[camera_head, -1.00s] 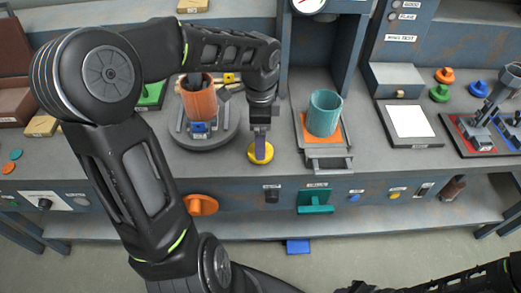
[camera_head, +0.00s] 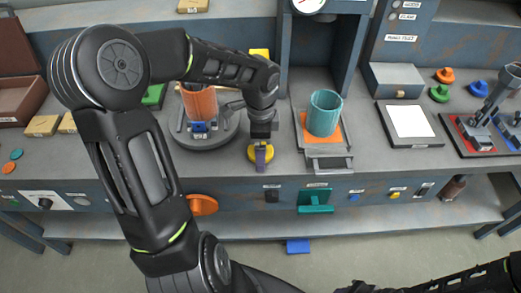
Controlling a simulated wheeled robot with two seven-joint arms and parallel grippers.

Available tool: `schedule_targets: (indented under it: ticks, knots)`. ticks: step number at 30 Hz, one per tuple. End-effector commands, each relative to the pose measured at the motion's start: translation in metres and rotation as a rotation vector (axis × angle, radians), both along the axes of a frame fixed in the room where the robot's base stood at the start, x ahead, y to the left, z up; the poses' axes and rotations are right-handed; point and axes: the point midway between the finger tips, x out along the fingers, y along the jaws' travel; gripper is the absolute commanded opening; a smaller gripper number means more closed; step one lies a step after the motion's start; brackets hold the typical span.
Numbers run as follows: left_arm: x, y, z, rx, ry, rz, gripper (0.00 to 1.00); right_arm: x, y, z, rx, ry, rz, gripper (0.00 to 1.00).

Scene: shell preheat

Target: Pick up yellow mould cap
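The yellow mould cap (camera_head: 269,152) lies on the bench just right of the round turntable, near the bench's front edge. My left gripper (camera_head: 262,148) points down directly over it, with its tip at the cap. A narrow purple piece stands in front of the cap's middle; I cannot tell whether it is a fingertip or part of the cap. The gripper hides the cap's back part, and the gap between the fingers cannot be made out. Part of my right arm shows at the lower right edge, but its gripper is out of view.
An orange cylinder (camera_head: 199,103) stands on the turntable (camera_head: 217,140) left of my gripper. A teal cup (camera_head: 324,114) stands on an orange plate at right. Orange (camera_head: 445,75) and green (camera_head: 439,93) caps lie farther right, near a white panel (camera_head: 410,120).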

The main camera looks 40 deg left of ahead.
Motion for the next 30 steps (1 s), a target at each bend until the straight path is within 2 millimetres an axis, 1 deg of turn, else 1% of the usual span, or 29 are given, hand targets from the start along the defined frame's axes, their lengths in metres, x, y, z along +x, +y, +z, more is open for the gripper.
schedule_targets:
  ticks: [9,30]
  knots:
    - [0.0002,0.0000,0.0004,0.001,-0.001,0.000,0.88,0.0000,0.0000,0.0000,0.000,0.000,0.000,0.31]
    - [0.0002,0.0000,0.0004,0.000,0.000,0.000,0.31,0.0000,0.0000,0.0000,0.000,0.000,0.000,0.31]
